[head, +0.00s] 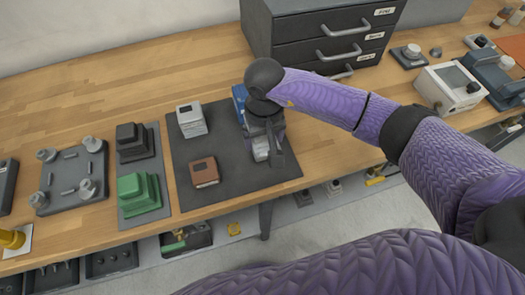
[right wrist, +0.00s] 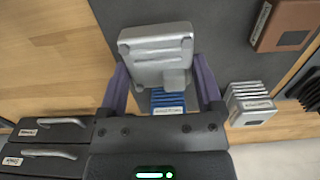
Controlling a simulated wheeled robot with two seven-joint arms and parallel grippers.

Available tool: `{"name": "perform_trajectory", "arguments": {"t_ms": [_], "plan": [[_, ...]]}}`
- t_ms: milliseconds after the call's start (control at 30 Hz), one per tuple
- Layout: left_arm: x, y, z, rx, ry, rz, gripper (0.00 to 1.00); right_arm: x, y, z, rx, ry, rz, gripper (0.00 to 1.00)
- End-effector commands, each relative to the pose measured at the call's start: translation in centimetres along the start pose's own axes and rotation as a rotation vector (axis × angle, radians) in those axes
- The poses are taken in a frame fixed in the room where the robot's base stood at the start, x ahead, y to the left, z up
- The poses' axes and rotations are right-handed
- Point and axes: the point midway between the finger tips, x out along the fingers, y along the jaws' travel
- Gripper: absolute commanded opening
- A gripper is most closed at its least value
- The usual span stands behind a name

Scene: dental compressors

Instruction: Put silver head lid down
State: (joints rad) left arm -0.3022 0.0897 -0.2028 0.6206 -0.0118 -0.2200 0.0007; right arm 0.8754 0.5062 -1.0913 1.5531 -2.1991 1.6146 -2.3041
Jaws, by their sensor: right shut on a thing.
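The silver head lid (right wrist: 158,52) is a grey rectangular plate with raised ribs and corner bosses. My right gripper (right wrist: 161,84) is shut on it, with a purple finger at each side. In the head view, my right gripper (head: 266,148) points down over the right part of the dark mat (head: 235,181), and part of the silver lid (head: 261,150) shows at its fingers. A blue finned block (head: 239,98) is close behind the gripper, and its fins (right wrist: 167,101) show past the lid's edge. I cannot tell whether the lid touches anything beneath. My left gripper is not in view.
A silver finned block (head: 191,121) and a brown block (head: 204,172) stand on the mat to the left. Black and green blocks (head: 139,190) sit on a grey tray further left. A dark drawer cabinet (head: 320,40) stands behind. The mat's front middle is clear.

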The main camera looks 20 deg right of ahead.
Motion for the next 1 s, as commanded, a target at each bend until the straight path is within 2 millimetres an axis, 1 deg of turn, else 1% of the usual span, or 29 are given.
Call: {"name": "perform_trajectory", "arguments": {"t_ms": [100,233,433,567,600,667,867,933,967,1000], "plan": [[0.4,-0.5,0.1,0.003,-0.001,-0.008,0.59,1.8,0.0,0.0,0.003,-0.002,-0.001,0.07],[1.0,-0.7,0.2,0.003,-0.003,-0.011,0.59,4.3,0.0,0.1,0.004,-0.003,-0.001,0.07],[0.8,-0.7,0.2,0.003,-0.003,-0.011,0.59,4.3,0.0,0.0,0.002,0.002,-0.001,0.07],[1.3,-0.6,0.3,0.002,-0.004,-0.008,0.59,4.7,0.0,0.0,0.003,0.001,-0.001,0.07],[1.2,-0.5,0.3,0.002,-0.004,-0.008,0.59,4.7,0.0,0.0,0.003,0.001,0.000,0.89],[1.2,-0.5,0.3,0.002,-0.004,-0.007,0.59,4.6,0.0,0.0,0.003,0.001,0.000,1.00],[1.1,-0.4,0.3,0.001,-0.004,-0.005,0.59,4.5,0.0,0.0,0.003,0.001,-0.001,1.00],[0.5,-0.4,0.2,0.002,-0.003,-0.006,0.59,3.9,0.0,0.0,0.003,0.001,-0.001,1.00],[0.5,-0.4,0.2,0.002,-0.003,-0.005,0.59,3.5,0.0,-0.1,0.003,0.003,-0.001,1.00],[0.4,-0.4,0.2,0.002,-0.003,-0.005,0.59,2.7,0.0,-0.1,0.003,0.006,0.000,1.00]]}}
